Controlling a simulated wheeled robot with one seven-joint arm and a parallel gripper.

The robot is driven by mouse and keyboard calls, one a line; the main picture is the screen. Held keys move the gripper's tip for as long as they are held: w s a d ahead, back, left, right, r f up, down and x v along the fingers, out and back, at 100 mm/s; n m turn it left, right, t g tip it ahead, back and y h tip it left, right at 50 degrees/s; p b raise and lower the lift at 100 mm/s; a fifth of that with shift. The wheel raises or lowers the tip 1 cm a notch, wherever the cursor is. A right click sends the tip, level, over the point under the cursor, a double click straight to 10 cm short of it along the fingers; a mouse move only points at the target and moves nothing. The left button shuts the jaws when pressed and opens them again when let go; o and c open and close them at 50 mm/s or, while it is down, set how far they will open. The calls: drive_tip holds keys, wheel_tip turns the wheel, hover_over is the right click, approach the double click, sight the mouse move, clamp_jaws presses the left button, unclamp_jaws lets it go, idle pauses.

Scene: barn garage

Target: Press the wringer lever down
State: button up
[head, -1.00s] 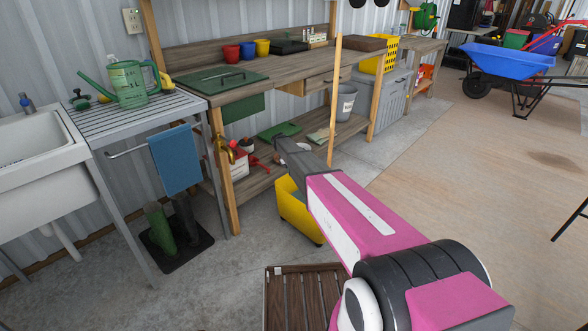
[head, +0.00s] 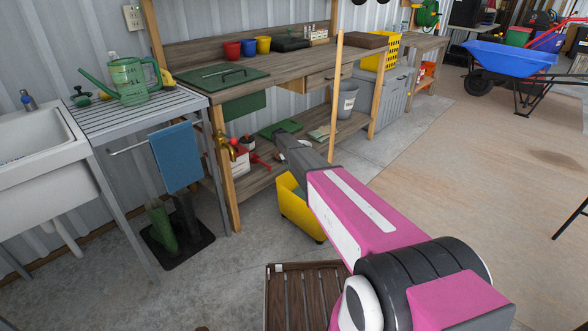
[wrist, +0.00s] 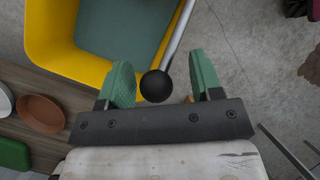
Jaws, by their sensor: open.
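In the wrist view, the lever's round black knob (wrist: 156,86) lies between the two green fingers of my gripper (wrist: 162,75), with gaps on both sides. Its thin silver shaft (wrist: 179,35) runs up along the edge of the yellow mop bucket (wrist: 52,42). My gripper is open and holds nothing. In the head view, the yellow bucket (head: 295,210) stands on the floor in front of the bench.
A wooden bench (head: 290,68) with a lower shelf stands behind the bucket. A slatted wooden crate (head: 300,290) is on the floor in front. A metal rack and sink (head: 35,150) are at left. Open floor lies to the right, with a blue wheelbarrow (head: 505,60) farther back.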

drive_tip(key=v, duration=0.9)
drive_tip(key=s+d+r+m+t+y, duration=0.1)
drive_tip(key=s+d+m, duration=0.4)
drive_tip(key=s, duration=1)
drive_tip(key=s+d+r+m+y, duration=0.1)
drive_tip(key=s+d+m, duration=0.4)
drive_tip(key=s, duration=1)
drive_tip(key=s+d+r+m+t+y, duration=0.1)
drive_tip(key=s+d+m, duration=0.4)
drive_tip(key=s, duration=1.1)
drive_tip(key=shift+r+t+y, duration=0.25)
drive_tip(key=shift+t+y, duration=0.05)
drive_tip(key=shift+y, duration=0.5)
